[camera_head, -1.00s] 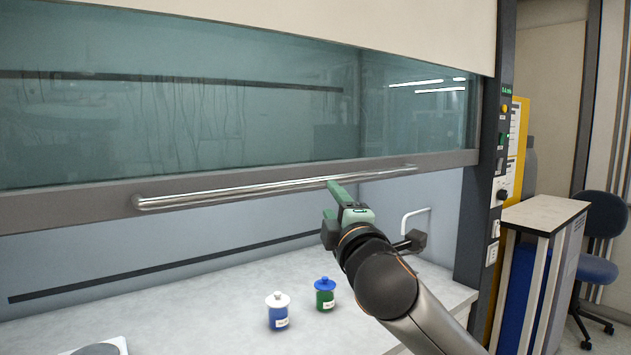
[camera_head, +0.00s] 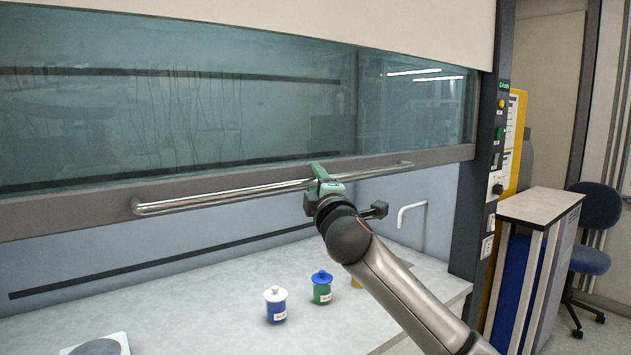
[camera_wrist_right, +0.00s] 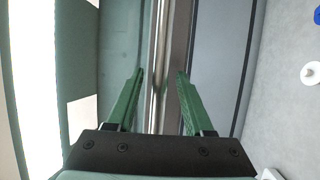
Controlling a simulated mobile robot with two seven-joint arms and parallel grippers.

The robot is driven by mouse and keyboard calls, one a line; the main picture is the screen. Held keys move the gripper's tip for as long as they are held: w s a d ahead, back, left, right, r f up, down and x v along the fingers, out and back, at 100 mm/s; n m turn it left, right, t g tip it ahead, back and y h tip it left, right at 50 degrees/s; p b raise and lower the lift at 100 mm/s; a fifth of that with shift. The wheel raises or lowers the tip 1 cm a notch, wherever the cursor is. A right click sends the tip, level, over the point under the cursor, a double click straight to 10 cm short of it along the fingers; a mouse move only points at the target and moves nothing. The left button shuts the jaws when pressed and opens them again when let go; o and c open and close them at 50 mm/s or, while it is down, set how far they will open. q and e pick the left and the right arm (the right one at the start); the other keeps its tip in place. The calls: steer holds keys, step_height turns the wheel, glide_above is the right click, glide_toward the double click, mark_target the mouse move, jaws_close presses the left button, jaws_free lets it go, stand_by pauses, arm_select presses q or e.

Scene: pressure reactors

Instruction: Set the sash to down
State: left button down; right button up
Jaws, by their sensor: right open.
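The sash is a glass panel (camera_head: 180,120) with a grey lower frame (camera_head: 60,212) and a shiny horizontal handle bar (camera_head: 230,194). It hangs partway down, with an open gap between its frame and the bench. My right gripper (camera_head: 316,170) is at the handle bar, right of its middle. In the right wrist view, the open green fingers (camera_wrist_right: 158,88) lie on either side of the bar (camera_wrist_right: 158,50), with space between each finger and the bar. The right gripper hides a short part of the bar in the head view. My left gripper is out of view.
On the pale bench (camera_head: 200,320) stand a blue jar with a white lid (camera_head: 276,306), a green jar with a blue lid (camera_head: 322,290) and a partly hidden yellow object (camera_head: 356,281). A round plate device (camera_head: 98,347) sits front left. A control post (camera_head: 490,180) stands right.

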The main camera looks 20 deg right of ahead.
steer(key=shift+c, duration=0.2)
jaws_close()
stand_by(1.1)
